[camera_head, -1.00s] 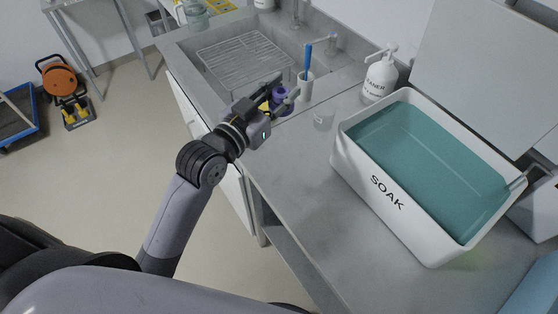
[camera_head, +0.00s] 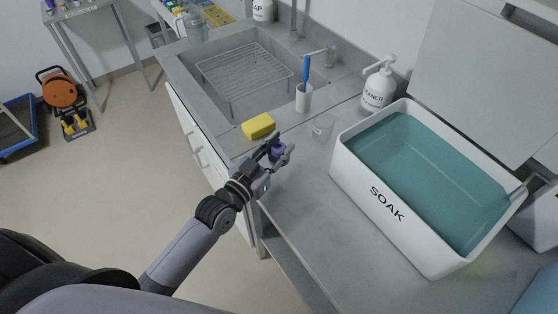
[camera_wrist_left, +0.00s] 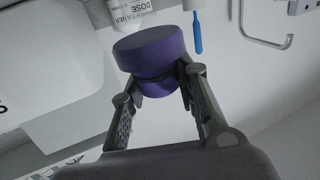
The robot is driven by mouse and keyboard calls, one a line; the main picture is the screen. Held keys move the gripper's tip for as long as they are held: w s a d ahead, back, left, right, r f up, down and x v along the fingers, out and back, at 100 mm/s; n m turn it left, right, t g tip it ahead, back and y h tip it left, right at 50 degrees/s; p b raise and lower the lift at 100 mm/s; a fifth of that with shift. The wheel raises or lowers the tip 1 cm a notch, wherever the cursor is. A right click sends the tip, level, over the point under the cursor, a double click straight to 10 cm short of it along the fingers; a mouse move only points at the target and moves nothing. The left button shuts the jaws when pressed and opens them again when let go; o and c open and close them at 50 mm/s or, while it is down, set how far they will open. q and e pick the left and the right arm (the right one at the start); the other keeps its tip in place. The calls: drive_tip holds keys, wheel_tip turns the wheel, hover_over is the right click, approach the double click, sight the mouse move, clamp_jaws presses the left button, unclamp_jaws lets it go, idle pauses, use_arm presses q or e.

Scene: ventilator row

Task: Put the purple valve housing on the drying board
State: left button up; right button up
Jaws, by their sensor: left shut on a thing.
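The purple valve housing (camera_head: 277,150) is a short round piece between the fingers of my left gripper (camera_head: 273,153), over the counter edge by the sink. In the left wrist view the housing (camera_wrist_left: 150,55) fills the space between the fingertips of the gripper (camera_wrist_left: 155,85), which is shut on it. I cannot tell for sure whether the housing touches the counter. My right gripper is not in view. I cannot make out a drying board for certain.
A yellow sponge (camera_head: 258,126) lies just behind the gripper. A wire rack (camera_head: 245,75) stands in the sink (camera_head: 190,72).

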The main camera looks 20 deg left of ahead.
use_arm(q)
wheel_tip(320, 180, down, 4)
drive_tip(key=shift+f, duration=0.85)
drive_tip(key=shift+f, duration=0.1)
drive_tip(key=shift+f, duration=0.1)
drive_tip(key=o, duration=1.1)
